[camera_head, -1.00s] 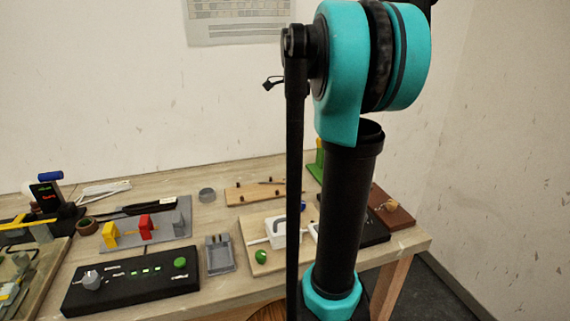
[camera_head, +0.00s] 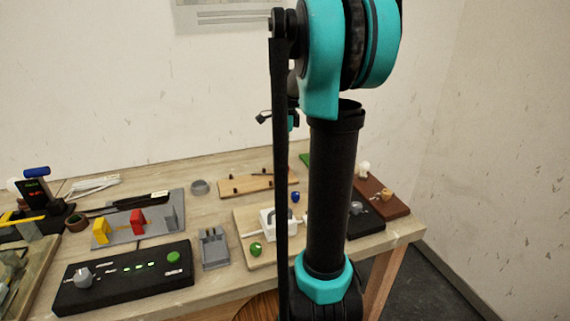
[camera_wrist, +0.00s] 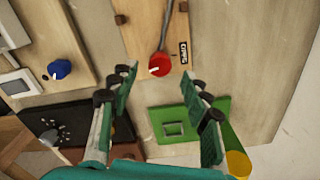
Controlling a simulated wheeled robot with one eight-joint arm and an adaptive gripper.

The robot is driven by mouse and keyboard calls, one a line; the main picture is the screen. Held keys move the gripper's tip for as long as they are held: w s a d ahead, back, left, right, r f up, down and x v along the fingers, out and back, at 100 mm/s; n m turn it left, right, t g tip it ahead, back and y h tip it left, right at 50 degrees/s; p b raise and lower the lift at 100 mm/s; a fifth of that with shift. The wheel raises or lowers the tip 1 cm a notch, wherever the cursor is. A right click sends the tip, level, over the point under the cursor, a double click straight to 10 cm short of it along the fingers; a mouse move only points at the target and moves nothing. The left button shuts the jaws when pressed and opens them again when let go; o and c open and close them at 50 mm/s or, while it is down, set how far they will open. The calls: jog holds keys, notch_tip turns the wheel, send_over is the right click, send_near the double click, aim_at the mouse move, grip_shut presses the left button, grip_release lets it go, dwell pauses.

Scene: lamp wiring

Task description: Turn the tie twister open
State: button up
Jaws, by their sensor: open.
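A red round knob (camera_wrist: 160,65) with a white mark sits at the end of a wooden board in the wrist view; I take it to be the tie twister. A grey rod or cord (camera_wrist: 165,28) runs away from it, and a small dark label (camera_wrist: 184,52) with light lettering is beside it. My gripper (camera_wrist: 160,81) is open and empty, its teal fingers spread to either side below the knob in the picture. I cannot tell the height between fingertips and knob. In the head view the wooden board (camera_head: 256,187) shows, but my arm hides the knob.
A green plate (camera_wrist: 190,112) with a square frame lies below the knob in the wrist view, near a yellow cylinder (camera_wrist: 238,163). A blue knob (camera_wrist: 60,69) and a black box (camera_wrist: 72,112) are to the left. A grey tray (camera_head: 214,250) stands near the table's front.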

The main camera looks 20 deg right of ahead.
aim_at(285, 170)
jog(key=shift+f, duration=1.7)
jog(key=shift+c, duration=0.6)
grip_shut()
